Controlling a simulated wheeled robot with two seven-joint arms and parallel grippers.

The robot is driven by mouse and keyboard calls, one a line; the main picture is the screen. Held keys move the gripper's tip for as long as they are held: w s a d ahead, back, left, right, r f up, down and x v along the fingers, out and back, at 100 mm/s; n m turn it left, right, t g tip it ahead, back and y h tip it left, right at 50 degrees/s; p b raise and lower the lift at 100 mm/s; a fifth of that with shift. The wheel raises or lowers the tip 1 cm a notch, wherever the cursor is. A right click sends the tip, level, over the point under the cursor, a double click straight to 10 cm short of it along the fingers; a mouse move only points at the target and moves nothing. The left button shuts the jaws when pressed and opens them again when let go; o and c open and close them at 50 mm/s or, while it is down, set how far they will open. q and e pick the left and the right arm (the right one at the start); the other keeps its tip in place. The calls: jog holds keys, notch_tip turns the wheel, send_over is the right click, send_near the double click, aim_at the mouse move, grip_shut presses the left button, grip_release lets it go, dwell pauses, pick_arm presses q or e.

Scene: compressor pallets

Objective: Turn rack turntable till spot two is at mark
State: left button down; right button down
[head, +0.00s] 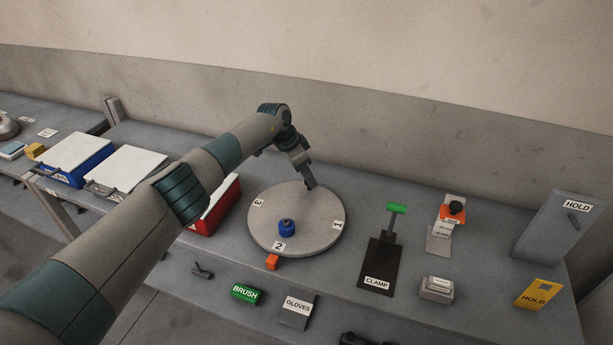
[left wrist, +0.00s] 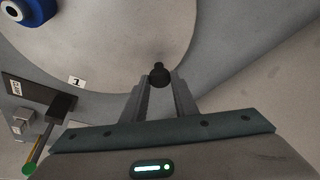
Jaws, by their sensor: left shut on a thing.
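The round grey turntable (head: 312,228) lies on the bench with labels 1 (head: 338,225), 2 (head: 279,246) and 3 (head: 258,202) near its rim. Label 2 is at the near side, beside the orange mark (head: 272,262), and looks roughly in line with it. A blue piece (head: 287,228) with a round top sits on the disc just inward of label 2. My left gripper (head: 311,186) is at the disc's far side. In the left wrist view its fingers are shut on a black peg (left wrist: 158,76) at the disc's rim. My right gripper is not in view.
A black clamp (head: 381,262) with a green handle stands right of the disc. A red bin (head: 216,208) stands close at its left, under my arm. A green BRUSH block (head: 245,293) and a GLOVES box (head: 297,310) sit along the front.

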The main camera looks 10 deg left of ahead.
pick_arm(q)
jog(key=shift+r, duration=0.1)
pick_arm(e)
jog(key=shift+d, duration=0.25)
pick_arm(q)
jog(key=c, duration=1.4)
grip_release()
jog(key=shift+c, duration=0.2)
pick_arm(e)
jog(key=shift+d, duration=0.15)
pick_arm(q)
jog(key=shift+v, duration=0.85)
jog(key=b+v, duration=0.4)
jog(key=v, duration=1.1)
jog(key=shift+r, duration=0.35)
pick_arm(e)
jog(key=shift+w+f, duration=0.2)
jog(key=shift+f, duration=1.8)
pick_arm(q)
jog(key=shift+f, duration=0.1)
